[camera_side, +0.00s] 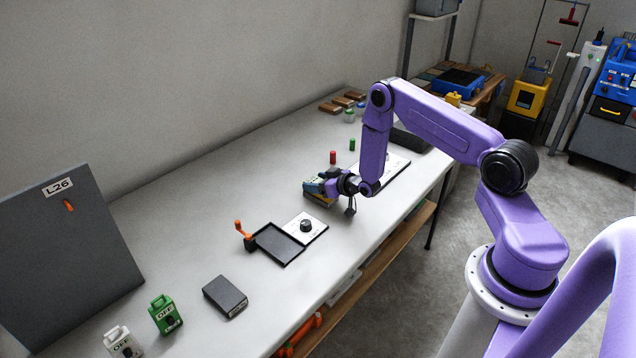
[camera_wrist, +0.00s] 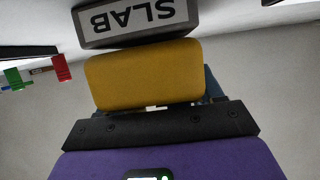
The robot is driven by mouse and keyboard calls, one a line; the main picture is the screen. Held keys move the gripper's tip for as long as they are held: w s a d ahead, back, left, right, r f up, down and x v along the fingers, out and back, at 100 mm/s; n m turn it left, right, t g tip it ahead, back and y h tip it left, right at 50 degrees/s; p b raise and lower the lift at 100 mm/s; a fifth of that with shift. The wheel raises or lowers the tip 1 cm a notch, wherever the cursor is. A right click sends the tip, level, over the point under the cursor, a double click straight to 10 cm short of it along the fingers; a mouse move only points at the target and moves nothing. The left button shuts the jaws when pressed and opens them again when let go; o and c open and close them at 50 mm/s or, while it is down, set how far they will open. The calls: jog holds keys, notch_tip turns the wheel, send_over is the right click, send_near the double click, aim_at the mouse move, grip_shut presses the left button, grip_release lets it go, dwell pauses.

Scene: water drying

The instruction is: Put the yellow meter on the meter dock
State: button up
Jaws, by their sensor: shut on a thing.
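My gripper (camera_side: 330,187) is low over the middle of the white bench, shut on a yellow block-like body that I take for the yellow meter (camera_wrist: 145,75). In the wrist view it fills the space beyond the black gripper bar. A sliver of blue shows behind its right side. In the side view the yellow (camera_side: 318,198) is small and partly hidden by the gripper, with blue beside it. A dark block marked SLAB (camera_wrist: 138,20) sits right beyond the yellow body. No dock label is readable; a dark shallow tray (camera_side: 278,262) lies nearer the camera.
Next to the tray are a white plate with a black knob (camera_side: 306,226) and an orange crank (camera_side: 241,230). A dark box (camera_side: 225,297), green (camera_side: 165,314) and white (camera_side: 122,342) OFF units stand at front left. Red (camera_side: 333,157) and green (camera_side: 352,145) cylinders stand behind the gripper.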

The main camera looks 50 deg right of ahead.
dwell(0.3)
jog(key=o, duration=1.4)
jog(key=shift+f, duration=0.15)
jog(key=shift+c, duration=0.2)
jog(key=f+v, duration=0.1)
jog(key=v, duration=1.6)
jog(key=s+a+r+n+g+y, duration=0.15)
jog(key=a+r+n+g, duration=0.25)
jog(key=a, duration=0.6)
jog(key=s+a+r+n+g+y, duration=0.1)
jog(key=a+r+n+g+y, duration=0.3)
jog(key=a, duration=0.6)
jog(key=s+a+r+n+g+h, duration=0.1)
jog(key=s+a+r+h, duration=0.15)
jog(key=s, duration=0.25)
jog(key=s+a+r+n+g+h, duration=0.1)
jog(key=s+a+r+g, duration=0.1)
jog(key=s+r, duration=0.3)
jog(key=s+d+r+n+g, duration=0.1)
jog(key=s+r, duration=0.1)
jog(key=s, duration=0.4)
jog(key=s+d+r+n+g+h, duration=0.1)
jog(key=s+d+r, duration=0.1)
jog(key=s, duration=0.5)
jog(key=shift+s+r+n+h, duration=0.3)
jog(key=shift+s+r, duration=0.05)
jog(key=shift+r, duration=0.45)
